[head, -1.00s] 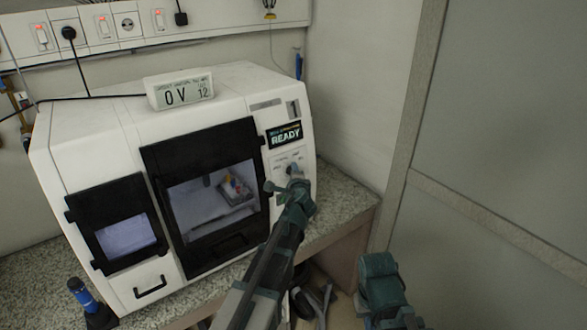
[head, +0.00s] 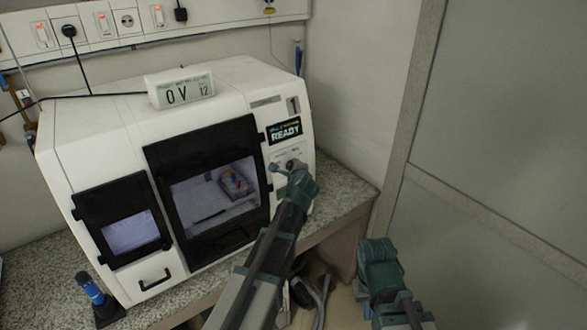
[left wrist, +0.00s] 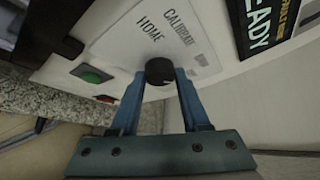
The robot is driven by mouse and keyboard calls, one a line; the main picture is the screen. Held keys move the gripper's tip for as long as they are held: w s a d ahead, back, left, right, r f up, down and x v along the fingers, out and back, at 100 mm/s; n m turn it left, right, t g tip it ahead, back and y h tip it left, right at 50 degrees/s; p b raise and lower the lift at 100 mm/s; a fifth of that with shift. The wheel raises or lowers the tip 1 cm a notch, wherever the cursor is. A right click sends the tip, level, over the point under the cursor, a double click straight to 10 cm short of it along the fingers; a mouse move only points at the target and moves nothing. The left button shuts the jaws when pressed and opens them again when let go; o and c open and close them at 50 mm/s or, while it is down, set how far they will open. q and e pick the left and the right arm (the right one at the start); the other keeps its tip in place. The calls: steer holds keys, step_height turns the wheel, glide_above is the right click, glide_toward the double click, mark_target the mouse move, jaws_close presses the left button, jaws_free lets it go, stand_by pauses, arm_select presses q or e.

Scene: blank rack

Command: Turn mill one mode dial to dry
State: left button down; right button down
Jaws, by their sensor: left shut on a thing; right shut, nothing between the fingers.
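The mill (head: 95,150) is a white machine with dark doors and the number 1 at its upper right. Its mode dial (left wrist: 159,71) is a small round black knob on a light label plate. "CALIBRATE" and "HOME" read beside it; other marks are too small to read, and no pointer shows on the knob. My left gripper (left wrist: 160,78) is shut on the dial, one blue finger at each side. In the head view my left gripper (head: 287,167) largely covers the dial. My right gripper (head: 379,262) is low at right, away from the mill, its fingers not distinct.
The mill's screen (head: 284,131) reads "READY". A green button (left wrist: 91,74) and a red one (left wrist: 105,99) sit near the dial. A display box (head: 182,91) lies on top. A blue-handled tool (head: 90,288) stands at the counter's front left. The wall is close at right.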

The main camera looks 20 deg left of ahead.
arm_select(q)
steer(key=shift+c, duration=2)
jaws_free()
steer(key=p+v, duration=0.5)
steer(key=v, duration=0.9)
steer(key=shift+f, duration=0.1)
steer(key=s+d+f+n+g+h, duration=0.1)
steer(key=s+d+f+n+g, duration=0.3)
steer(key=s, duration=0.4)
steer(key=s+d+f+n+g+h+b, duration=0.1)
steer(key=s+d+f+n+g, duration=0.3)
steer(key=s+f+n, duration=0.1)
steer(key=s+d+f+n+g+h+b, duration=0.1)
steer(key=s+d+f+n+g, duration=0.3)
steer(key=s, duration=0.6)
step_height(320, 180, down, 3)
steer(key=shift+s+d+r+n+g+h, duration=0.15)
steer(key=shift+s+d+n+g+h, duration=0.15)
steer(key=shift+n+h, duration=0.25)
